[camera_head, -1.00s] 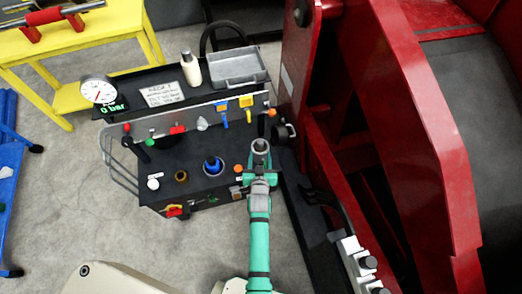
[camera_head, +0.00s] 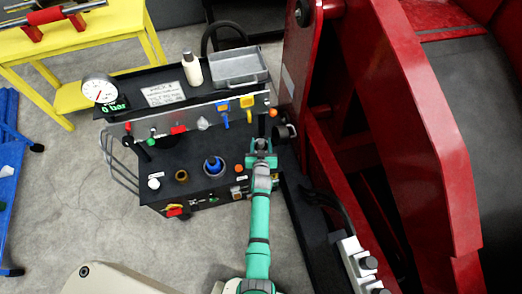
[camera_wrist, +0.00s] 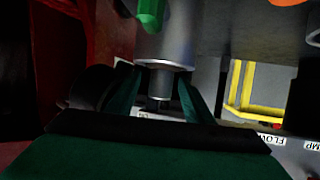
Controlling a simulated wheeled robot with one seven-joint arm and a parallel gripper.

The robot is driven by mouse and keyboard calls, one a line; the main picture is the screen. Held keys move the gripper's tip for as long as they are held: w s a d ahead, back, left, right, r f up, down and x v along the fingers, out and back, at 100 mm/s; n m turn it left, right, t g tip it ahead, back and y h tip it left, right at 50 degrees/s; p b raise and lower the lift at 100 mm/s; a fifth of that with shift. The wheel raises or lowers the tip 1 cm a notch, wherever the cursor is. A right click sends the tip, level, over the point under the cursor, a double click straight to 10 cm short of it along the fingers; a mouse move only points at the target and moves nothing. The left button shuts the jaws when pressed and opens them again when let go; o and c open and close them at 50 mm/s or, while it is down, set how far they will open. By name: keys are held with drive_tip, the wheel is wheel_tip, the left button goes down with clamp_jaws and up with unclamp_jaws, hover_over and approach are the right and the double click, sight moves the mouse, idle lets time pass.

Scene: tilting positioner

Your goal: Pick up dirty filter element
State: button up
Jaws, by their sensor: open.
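My gripper (camera_head: 262,152) is at the right end of the black cart, its green jaws open. In the wrist view the two green fingers (camera_wrist: 160,98) stand apart on either side of a narrow grey stub. The stub hangs below a wider silver cylinder (camera_wrist: 165,45). A gap shows between the stub and each finger. I cannot tell whether this silver part is the dirty filter element or its housing. In the head view my gripper and wrist cover that spot. No part is clearly marked as the dirty filter element.
The black cart (camera_head: 195,186) carries a blue part in a grey ring (camera_head: 213,165), a brass ring (camera_head: 181,176), a gauge (camera_head: 99,89) reading 0 bar, a white bottle (camera_head: 191,68) and a grey tray (camera_head: 238,68). A red machine frame (camera_head: 330,150) stands close on the right.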

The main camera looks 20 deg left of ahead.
drive_tip(key=shift+a, duration=0.1)
clamp_jaws()
drive_tip(key=shift+r, duration=0.1)
